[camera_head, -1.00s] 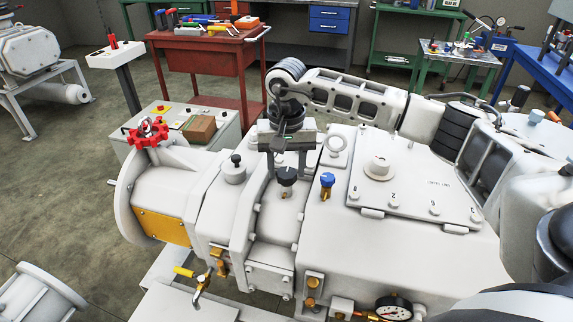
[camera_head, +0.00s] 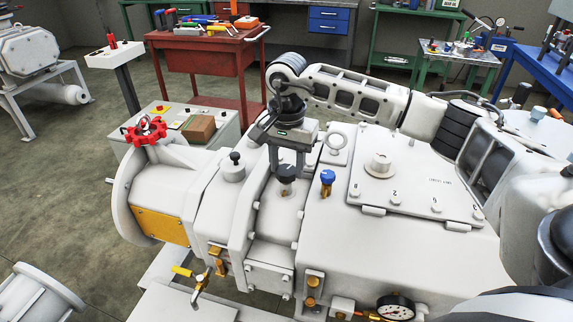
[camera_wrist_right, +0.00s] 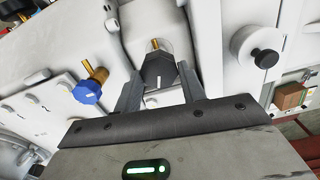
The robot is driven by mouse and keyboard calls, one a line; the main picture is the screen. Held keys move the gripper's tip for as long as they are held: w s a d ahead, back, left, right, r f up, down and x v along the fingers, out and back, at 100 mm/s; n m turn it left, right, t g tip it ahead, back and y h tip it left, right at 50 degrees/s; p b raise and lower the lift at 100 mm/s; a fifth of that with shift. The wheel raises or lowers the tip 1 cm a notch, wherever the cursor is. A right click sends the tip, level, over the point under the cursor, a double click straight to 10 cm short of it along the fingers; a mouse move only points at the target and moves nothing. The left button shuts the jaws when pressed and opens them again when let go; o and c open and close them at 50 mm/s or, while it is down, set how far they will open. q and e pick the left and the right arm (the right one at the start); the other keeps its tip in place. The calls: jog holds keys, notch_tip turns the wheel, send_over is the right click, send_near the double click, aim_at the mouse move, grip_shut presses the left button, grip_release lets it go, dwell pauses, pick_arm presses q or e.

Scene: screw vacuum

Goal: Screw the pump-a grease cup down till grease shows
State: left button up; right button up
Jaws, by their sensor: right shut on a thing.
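A black knurled cap (camera_head: 286,174), which looks like the grease cup, sits on the pale pump housing (camera_head: 275,215). In the right wrist view the black cap (camera_wrist_right: 157,72) carries a white mark, and a brass stem shows beyond it. My right gripper (camera_head: 288,168) points down from above with its fingers on both sides of the cap, shut on it. The right wrist view shows both fingers (camera_wrist_right: 160,84) against its sides. I cannot make out any grease. No label naming the pump is readable. My left gripper is not in view.
A blue-capped fitting (camera_head: 327,179) stands close to the right of the black cap. A grey post with a black knob (camera_head: 234,166) stands to the left, and a red handwheel (camera_head: 145,131) farther left.

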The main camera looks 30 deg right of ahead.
aim_at(287, 169)
jog(key=m, duration=0.6)
jog(key=shift+s+r+m+b, duration=0.1)
jog(key=shift+m+b, duration=0.2)
jog(key=shift+b, duration=0.05)
jog(key=shift+d, duration=0.1)
dwell(0.4)
jog(key=o, duration=1)
jog(key=shift+c, duration=0.2)
jog(key=shift+r, duration=0.1)
notch_tip(287, 169, up, 16)
jog(key=shift+f, duration=0.2)
